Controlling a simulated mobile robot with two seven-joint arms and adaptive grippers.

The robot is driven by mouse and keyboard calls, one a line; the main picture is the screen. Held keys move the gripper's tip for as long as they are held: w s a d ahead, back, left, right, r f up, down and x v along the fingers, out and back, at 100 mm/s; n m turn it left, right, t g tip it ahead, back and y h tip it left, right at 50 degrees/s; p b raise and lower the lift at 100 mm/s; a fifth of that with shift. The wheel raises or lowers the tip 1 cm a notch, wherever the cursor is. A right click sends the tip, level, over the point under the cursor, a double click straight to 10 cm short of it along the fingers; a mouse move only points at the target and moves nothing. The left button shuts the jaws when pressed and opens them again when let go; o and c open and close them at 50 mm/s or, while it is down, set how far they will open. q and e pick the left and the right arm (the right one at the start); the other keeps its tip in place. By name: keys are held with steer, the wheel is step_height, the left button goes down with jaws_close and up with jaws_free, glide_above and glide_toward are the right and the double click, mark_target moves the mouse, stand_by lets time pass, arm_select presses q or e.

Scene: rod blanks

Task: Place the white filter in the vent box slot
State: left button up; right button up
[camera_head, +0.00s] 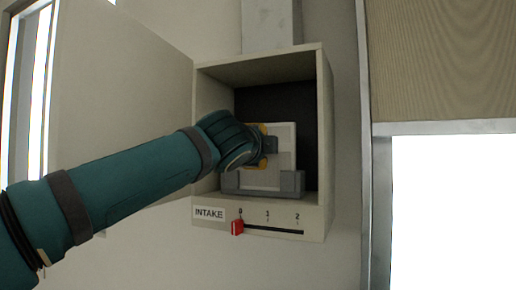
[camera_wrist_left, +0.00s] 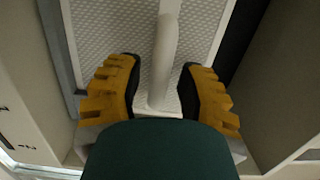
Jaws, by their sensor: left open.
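The white filter (camera_head: 284,168) stands upright inside the open vent box (camera_head: 325,130). Its lower edge sits behind the front lip of the grey slot (camera_head: 262,186) on the box floor. My left gripper (camera_head: 264,146) reaches into the box from the left, right at the filter's face. In the left wrist view the gripper (camera_wrist_left: 160,88) is open. Its yellow-and-black fingers stand on either side of the filter's pale handle (camera_wrist_left: 163,60), with gaps to it. The textured filter face (camera_wrist_left: 205,30) fills the background. The gripper hides the filter's left part in the head view.
The box door (camera_head: 120,95) hangs open to the left. Below the opening are an INTAKE label (camera_head: 209,213) and a red slider (camera_head: 237,227) at 0. A duct (camera_head: 271,22) rises from the box top. A metal frame post (camera_head: 376,210) stands to the right.

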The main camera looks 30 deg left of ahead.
arm_select(q)
steer(key=shift+r, duration=0.1)
steer(key=shift+s, duration=0.25)
steer(key=s+d+b, duration=0.1)
steer(key=s+d, duration=0.1)
steer(key=s, duration=0.9)
steer(key=shift+s+d+b, duration=0.15)
steer(key=shift+b, duration=0.2)
